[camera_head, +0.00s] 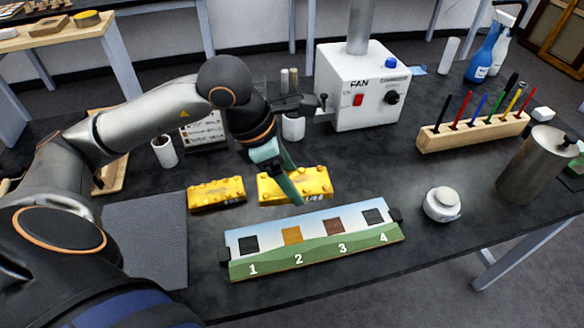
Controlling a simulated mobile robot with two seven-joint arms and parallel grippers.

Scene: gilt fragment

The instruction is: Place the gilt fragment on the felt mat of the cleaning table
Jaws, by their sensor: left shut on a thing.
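One gilt fragment (312,184), a gold, bumpy bar, is at the centre of the dark table. My left gripper (283,180) reaches it from above, with a teal finger across its front face, and is shut on it. I cannot tell whether it is clear of the table top. A similar gold, bumpy piece (215,194) lies just to its left. The felt mat (148,238) is a flat grey rectangle at the left, partly covered by my left arm; its visible part is bare. My right gripper is not in view.
A panel numbered 1 to 4 (315,250) lies in front of the gold pieces. Behind stand a white fan box (362,85) and a white cup (165,151). A tool rack (470,134), white jar (442,204) and metal canister (537,165) are at the right.

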